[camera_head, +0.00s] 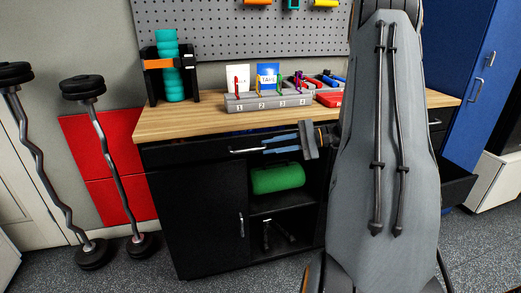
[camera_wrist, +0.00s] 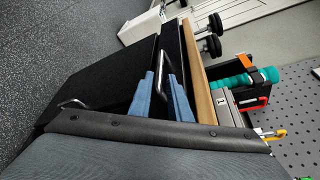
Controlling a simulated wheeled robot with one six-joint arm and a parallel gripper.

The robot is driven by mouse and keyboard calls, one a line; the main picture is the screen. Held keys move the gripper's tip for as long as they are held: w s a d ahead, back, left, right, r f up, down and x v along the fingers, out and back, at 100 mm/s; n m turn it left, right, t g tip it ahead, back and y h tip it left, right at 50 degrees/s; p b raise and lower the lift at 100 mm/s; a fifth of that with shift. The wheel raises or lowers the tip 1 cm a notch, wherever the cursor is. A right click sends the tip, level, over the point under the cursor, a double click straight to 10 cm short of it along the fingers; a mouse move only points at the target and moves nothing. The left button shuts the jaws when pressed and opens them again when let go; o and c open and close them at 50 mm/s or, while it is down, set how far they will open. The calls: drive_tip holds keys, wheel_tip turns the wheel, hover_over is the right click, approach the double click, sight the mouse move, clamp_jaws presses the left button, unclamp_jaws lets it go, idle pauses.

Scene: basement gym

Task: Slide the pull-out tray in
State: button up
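A black drawer-like tray front (camera_head: 195,152) with a silver bar handle (camera_head: 245,150) sits just under the wooden worktop. Whether it stands out a little from the cabinet is hard to tell. My gripper (camera_head: 266,146) is at the right end of this handle, its two blue fingers pointing left. In the wrist view, the fingers of my gripper (camera_wrist: 161,80) are apart, with the bar handle (camera_wrist: 164,62) showing between them. Contact with the handle cannot be made out. My arm hides the right part of the bench.
The worktop (camera_head: 200,118) carries a grey numbered rack (camera_head: 268,102) and a black holder with a teal roller (camera_head: 168,66). A green roll (camera_head: 278,178) lies on an open shelf below. A black drawer (camera_head: 458,186) stands out at right. Curl bars (camera_head: 110,160) lean at left.

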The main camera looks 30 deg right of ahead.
drive_tip(key=shift+s+d+r, duration=0.1)
drive_tip(key=shift+s+d, duration=0.2)
drive_tip(key=shift+d, duration=0.1)
drive_tip(key=shift+c, duration=0.4)
drive_tip(key=shift+d, duration=0.1)
clamp_jaws()
drive_tip(key=s+d+f+m+t+h+b, duration=0.2)
drive_tip(key=s+d+m+t+h+b, duration=0.6)
drive_tip(key=s+d+h, duration=1.1)
drive_tip(key=w+d+y+p, duration=0.1)
drive_tip(key=w+d, duration=0.3)
drive_tip(key=w, duration=1)
drive_tip(key=shift+w+d+t, duration=0.2)
drive_tip(key=shift+w+t, duration=0.1)
